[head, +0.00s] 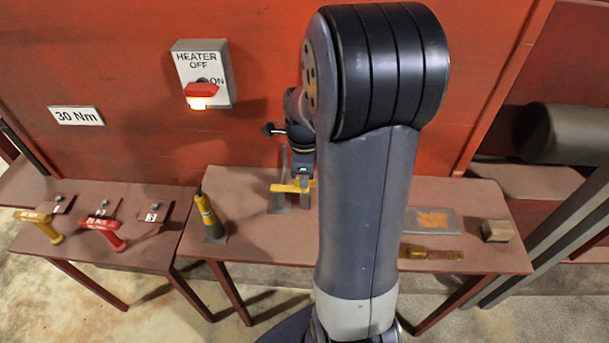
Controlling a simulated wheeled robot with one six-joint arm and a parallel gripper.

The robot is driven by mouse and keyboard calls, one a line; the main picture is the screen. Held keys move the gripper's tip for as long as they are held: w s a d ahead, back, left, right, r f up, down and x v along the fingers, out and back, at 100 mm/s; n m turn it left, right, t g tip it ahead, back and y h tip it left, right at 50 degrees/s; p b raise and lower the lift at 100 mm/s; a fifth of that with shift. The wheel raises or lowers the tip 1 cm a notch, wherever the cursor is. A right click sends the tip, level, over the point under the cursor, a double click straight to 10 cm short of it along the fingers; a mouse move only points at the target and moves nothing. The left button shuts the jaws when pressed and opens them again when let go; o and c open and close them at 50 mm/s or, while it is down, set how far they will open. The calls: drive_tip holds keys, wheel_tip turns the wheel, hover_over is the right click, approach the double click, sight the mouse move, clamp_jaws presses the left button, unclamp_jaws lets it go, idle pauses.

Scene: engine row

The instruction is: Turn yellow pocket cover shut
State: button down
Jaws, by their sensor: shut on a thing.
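The yellow pocket cover (288,187) shows as a short yellow bar at a grey upright bracket (281,172) on the middle bench. My gripper (303,191) points down there and is shut on the yellow piece. My own arm hides the right side of this spot, so the cover's full shape and how far it is turned cannot be told.
A yellow-handled tool (207,214) stands left of the gripper. A red-handled tool (103,231) and a yellow-handled one (41,224) lie on the left bench. A heater switch box (204,73) is on the red wall. A wooden block (497,231) sits at the bench's right.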

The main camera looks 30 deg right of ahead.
drive_tip(key=c, duration=1.5)
unclamp_jaws()
drive_tip(key=shift+c, duration=0.2)
wheel_tip(320, 180, up, 11)
drive_tip(key=shift+f, duration=0.1)
wheel_tip(320, 180, down, 11)
drive_tip(key=shift+r, duration=0.1)
